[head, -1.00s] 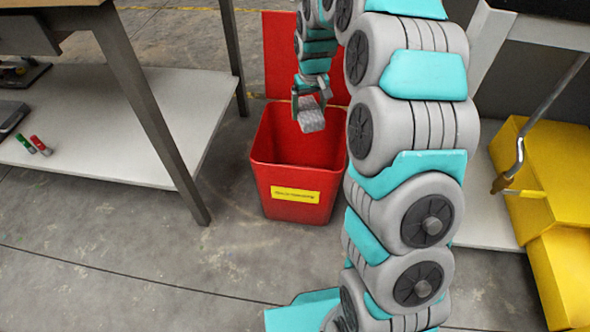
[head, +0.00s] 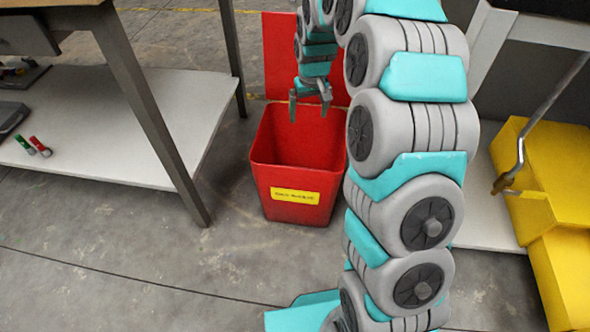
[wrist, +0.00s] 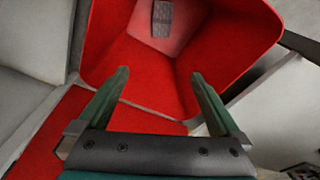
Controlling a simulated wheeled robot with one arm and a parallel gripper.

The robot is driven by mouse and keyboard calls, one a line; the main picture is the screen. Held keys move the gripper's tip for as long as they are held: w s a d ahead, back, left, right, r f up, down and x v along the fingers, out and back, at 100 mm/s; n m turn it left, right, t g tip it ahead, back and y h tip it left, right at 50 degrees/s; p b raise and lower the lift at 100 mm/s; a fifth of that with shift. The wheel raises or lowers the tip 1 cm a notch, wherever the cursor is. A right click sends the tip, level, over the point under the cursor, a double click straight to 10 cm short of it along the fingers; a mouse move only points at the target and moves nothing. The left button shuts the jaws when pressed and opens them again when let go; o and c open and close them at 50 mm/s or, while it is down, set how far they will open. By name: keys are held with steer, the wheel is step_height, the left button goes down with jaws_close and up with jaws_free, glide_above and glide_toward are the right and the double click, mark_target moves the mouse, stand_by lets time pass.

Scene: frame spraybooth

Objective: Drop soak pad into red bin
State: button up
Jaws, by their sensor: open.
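The red bin (head: 297,203) stands on the floor with its lid raised at the back and a yellow label on its front. My gripper (head: 309,112) is above the bin's opening, fingers spread and empty. In the wrist view my gripper (wrist: 160,95) is open over the bin (wrist: 240,40). The grey soak pad (wrist: 162,18) lies inside the bin, on its bottom, apart from the fingers. In the head view the bin's front wall hides the pad.
A table with a low white shelf (head: 110,150) stands left of the bin, its leg close by. A red and a green marker (head: 38,146) lie on the shelf. Yellow boxes (head: 555,190) stand at the right. The floor in front of the bin is clear.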

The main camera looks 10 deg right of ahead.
step_height(320, 180, up, 7)
steer(key=shift+s, duration=0.4)
steer(key=shift+r, duration=0.1)
